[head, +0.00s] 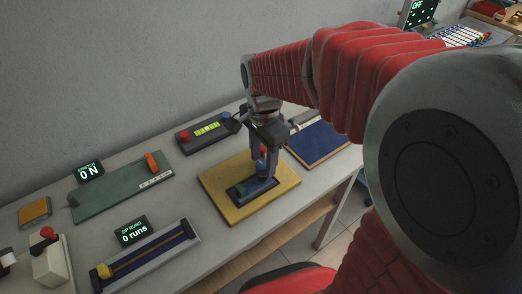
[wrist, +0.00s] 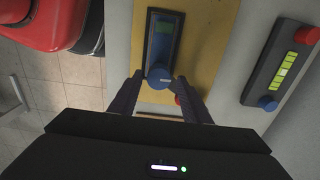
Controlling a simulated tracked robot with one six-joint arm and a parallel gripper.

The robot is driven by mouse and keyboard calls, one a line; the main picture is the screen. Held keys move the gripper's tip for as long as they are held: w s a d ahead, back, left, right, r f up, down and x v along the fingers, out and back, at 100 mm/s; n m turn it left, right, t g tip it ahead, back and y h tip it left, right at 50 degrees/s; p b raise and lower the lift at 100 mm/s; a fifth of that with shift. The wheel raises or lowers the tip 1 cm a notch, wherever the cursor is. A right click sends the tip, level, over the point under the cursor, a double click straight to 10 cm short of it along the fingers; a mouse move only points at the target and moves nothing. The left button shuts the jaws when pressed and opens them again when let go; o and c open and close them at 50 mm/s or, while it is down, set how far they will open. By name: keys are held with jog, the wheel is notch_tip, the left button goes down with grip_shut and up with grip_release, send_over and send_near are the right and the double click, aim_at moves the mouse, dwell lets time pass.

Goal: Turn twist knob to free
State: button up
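A round blue knob (wrist: 159,75) sits at the near end of a dark panel (wrist: 163,46) with a blue plate and a small green display, on a yellow board (wrist: 205,45). In the head view the panel (head: 243,190) lies on the yellow board (head: 222,208). My gripper (wrist: 160,78) points down over the panel, with one finger on each side of the blue knob. The fingers look open, with a small gap to the knob on both sides. In the head view my gripper (head: 262,172) partly hides the knob. A small red part (wrist: 178,99) shows beside the right finger.
A dark box with red and blue buttons and a yellow-green strip (head: 207,130) stands behind the board. A blue mat (head: 318,143) lies to the right. A green board (head: 115,188) and a grey slider unit (head: 148,256) are at the left. The table's front edge is close.

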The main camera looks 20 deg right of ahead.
jog(key=shift+o, duration=0.2)
jog(key=shift+s, duration=0.1)
notch_tip(320, 180, up, 14)
jog(key=shift+f, duration=0.2)
dwell(0.4)
dwell(0.4)
jog(key=n+t, duration=0.2)
jog(key=n, duration=0.9)
send_near(262, 162)
jog(key=s+r, duration=0.1)
jog(key=s, duration=0.1)
jog(key=s+n+t, duration=0.3)
jog(key=s, duration=0.5)
jog(key=shift+s+d+t, duration=0.2)
jog(key=shift+t, duration=0.1)
